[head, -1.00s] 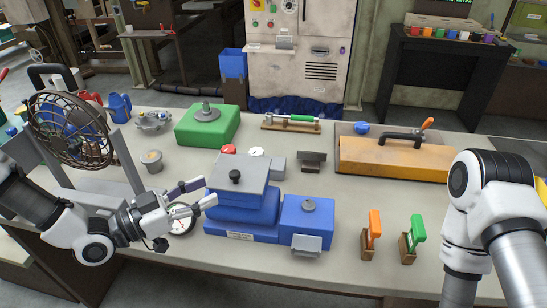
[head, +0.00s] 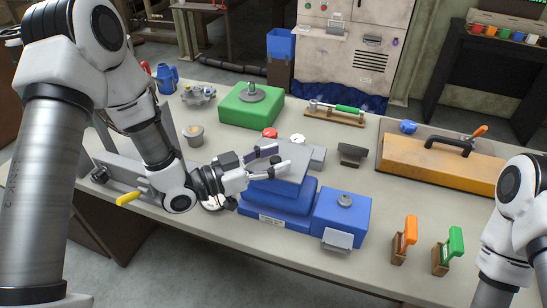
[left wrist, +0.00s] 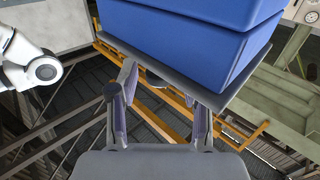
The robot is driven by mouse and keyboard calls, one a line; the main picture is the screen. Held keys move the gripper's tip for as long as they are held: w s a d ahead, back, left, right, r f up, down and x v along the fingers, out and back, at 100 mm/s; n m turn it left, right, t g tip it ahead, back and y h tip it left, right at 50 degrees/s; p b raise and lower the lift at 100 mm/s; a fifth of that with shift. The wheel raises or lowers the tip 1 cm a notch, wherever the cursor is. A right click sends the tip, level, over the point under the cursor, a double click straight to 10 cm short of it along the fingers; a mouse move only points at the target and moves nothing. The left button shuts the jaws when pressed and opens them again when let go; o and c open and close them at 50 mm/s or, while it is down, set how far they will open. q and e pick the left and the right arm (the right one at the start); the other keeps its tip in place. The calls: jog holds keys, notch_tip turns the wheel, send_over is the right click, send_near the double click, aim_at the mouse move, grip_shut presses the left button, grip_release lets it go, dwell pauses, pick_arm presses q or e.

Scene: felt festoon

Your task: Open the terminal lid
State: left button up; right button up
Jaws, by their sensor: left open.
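The blue motor-like unit (head: 275,203) stands on the bench with a flat grey lid (head: 290,183) on its taller left part; the lid looks closed. In the left wrist view the lid's grey plate (left wrist: 228,95) borders the blue body (left wrist: 195,40). My left gripper (head: 282,157) is open at the lid, its fingers over the top in the head view. In the left wrist view its two fingers (left wrist: 163,90) stand apart by the plate's edge; contact cannot be told. The lid's black knob is hidden by the gripper. My right gripper is out of view.
A lower blue box (head: 342,215) with a grey knob and front flap adjoins on the right. Orange (head: 404,240) and green (head: 448,250) tools stand in holders further right. A green block (head: 251,107) sits behind, and an orange case (head: 440,160) at the back right.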

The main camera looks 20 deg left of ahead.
pick_arm(q)
jog(key=shift+w+d+f, duration=0.1)
jog(key=shift+w+d, duration=0.05)
jog(key=shift+d, duration=0.1)
grip_shut()
